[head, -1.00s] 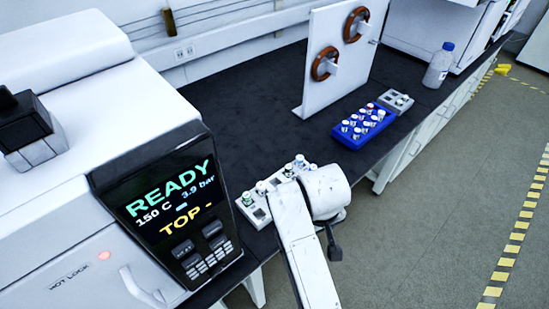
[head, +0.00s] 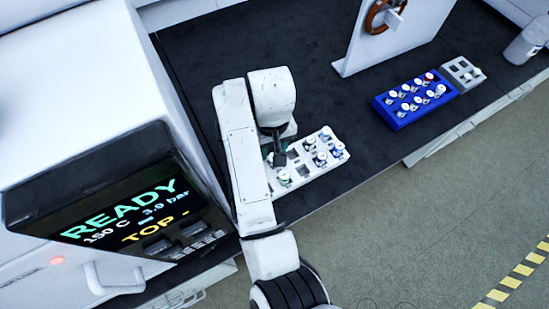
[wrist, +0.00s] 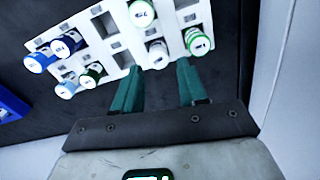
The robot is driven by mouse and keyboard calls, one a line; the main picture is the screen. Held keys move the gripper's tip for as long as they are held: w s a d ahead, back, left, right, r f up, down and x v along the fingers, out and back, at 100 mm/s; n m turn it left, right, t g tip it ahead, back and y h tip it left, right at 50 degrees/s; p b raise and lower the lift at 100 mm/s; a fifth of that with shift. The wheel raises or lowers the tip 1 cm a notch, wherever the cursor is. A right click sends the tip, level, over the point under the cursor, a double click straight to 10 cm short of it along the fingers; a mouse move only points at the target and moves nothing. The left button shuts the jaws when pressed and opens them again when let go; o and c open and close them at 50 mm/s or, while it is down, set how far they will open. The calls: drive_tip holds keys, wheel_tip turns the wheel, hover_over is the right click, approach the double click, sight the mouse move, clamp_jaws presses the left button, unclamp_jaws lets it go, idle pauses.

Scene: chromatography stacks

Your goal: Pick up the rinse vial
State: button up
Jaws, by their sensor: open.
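A white vial rack (head: 318,170) stands on the dark bench and holds several capped vials. It fills the upper left of the wrist view (wrist: 122,60). My gripper (wrist: 160,78) is open and empty, its two green fingers pointing at the rack's near edge. A white-capped vial (wrist: 158,54) shows just beyond and between the fingertips. A vial with a green-ringed white cap (wrist: 197,42) is beyond the right finger. Blue-capped vials (wrist: 36,62) and a dark green one (wrist: 93,73) are at left. The cap marks are too small to tell which is the rinse vial.
A blue rack (head: 385,113) of white-capped vials and a small grey block (head: 459,70) stand to the right. A white upright panel (head: 385,45) is behind. The white instrument with its READY screen (head: 125,210) stands close on the left. Bench between is clear.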

drive_tip(key=shift+w+d+f+p, duration=0.1)
drive_tip(key=shift+f+p, duration=0.2)
drive_tip(key=shift+f, duration=2.4)
drive_tip(key=shift+c, duration=0.2)
clamp_jaws()
